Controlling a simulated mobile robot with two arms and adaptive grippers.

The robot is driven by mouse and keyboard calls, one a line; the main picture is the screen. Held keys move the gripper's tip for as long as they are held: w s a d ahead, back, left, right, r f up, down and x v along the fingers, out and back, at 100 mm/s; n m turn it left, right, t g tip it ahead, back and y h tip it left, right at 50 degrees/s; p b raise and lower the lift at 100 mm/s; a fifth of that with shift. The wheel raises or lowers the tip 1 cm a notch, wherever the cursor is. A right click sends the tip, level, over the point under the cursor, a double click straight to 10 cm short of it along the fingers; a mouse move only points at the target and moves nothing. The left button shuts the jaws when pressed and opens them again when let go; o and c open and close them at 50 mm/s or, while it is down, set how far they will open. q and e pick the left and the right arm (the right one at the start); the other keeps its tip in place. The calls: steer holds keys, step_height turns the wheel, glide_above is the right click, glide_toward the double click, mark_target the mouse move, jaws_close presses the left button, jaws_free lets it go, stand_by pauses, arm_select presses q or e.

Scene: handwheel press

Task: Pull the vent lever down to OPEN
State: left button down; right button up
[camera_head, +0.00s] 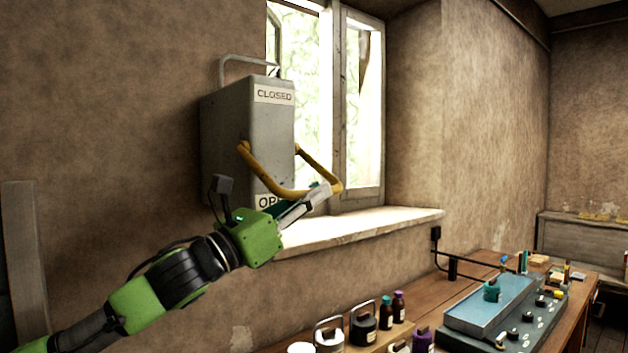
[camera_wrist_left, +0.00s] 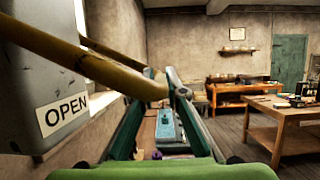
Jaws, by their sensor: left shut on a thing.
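The vent lever (camera_head: 268,187) is a yellow U-shaped bar on the sides of a grey vent box (camera_head: 225,135) on the wall. It slopes outward and down from its pivots, its crossbar near the height of the lower label. The CLOSED label (camera_head: 274,95) is at the top of the box; the OPEN label (camera_head: 266,202) is at the bottom, partly hidden by the lever and my gripper. My left gripper (camera_head: 324,193) is shut on the lever's crossbar. In the left wrist view the lever (camera_wrist_left: 75,52) runs to between the fingertips (camera_wrist_left: 160,88). My right gripper is not in view.
An open window (camera_head: 362,100) and its pale sill (camera_head: 375,224) lie right of the box, the sill close to my left gripper. Below stands a wooden bench with bottles (camera_head: 386,312) and a blue-topped tray (camera_head: 490,308). The air right of the gripper is clear.

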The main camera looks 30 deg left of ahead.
arm_select(q)
steer(key=shift+w+a+f, duration=0.1)
steer(key=shift+a+f, duration=0.2)
steer(key=shift+f, duration=0.2)
steer(key=shift+w+a+f, duration=0.1)
steer(key=shift+a+f, duration=0.15)
steer(key=shift+f, duration=0.2)
steer(key=c, duration=2)
jaws_free()
steer(key=shift+c, duration=0.2)
steer(key=shift+a, duration=0.15)
